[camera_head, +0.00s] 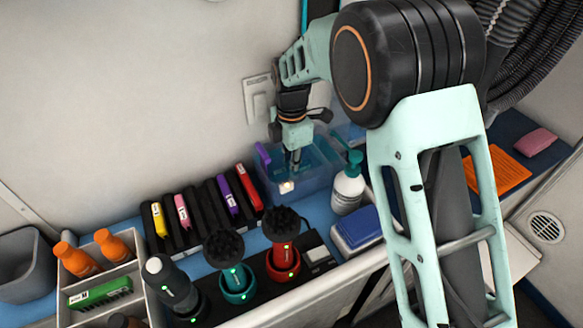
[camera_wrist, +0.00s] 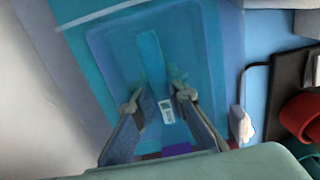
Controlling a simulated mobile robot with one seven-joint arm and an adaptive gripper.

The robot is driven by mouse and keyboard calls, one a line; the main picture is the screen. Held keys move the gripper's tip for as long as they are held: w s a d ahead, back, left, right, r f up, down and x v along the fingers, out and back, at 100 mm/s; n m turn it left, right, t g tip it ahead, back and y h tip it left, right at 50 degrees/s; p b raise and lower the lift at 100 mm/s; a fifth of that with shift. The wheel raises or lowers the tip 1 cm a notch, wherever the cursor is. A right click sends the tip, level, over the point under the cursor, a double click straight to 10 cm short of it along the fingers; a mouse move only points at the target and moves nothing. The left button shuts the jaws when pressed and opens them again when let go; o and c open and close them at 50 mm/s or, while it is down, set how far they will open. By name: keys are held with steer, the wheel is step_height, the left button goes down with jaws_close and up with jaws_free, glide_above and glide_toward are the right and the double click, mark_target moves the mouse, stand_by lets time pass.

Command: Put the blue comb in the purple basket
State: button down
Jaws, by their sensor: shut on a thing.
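A clear bluish basket (camera_head: 318,178) with a purple handle (camera_head: 262,153) stands on the blue counter by the wall. My gripper (camera_head: 295,162) points down over it, with its fingers at or inside its opening. In the wrist view my gripper (camera_wrist: 158,100) has a narrow blue strip (camera_wrist: 150,55), seemingly the blue comb, running out between its fingers over the basket (camera_wrist: 105,65). A small white label (camera_wrist: 167,111) shows between the fingers. In the head view the comb cannot be made out. Whether it touches the basket floor is unclear.
A pump bottle (camera_head: 347,188) stands right of the basket, near a blue box (camera_head: 358,226). A black rack (camera_head: 208,207) with several coloured items is at the left. Round brushes (camera_head: 279,224) stand in front.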

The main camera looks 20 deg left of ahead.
steer(key=c, duration=1.9)
jaws_free()
steer(key=shift+f, duration=0.1)
step_height(320, 180, up, 12)
steer(key=p, duration=0.1)
steer(key=shift+r, duration=0.2)
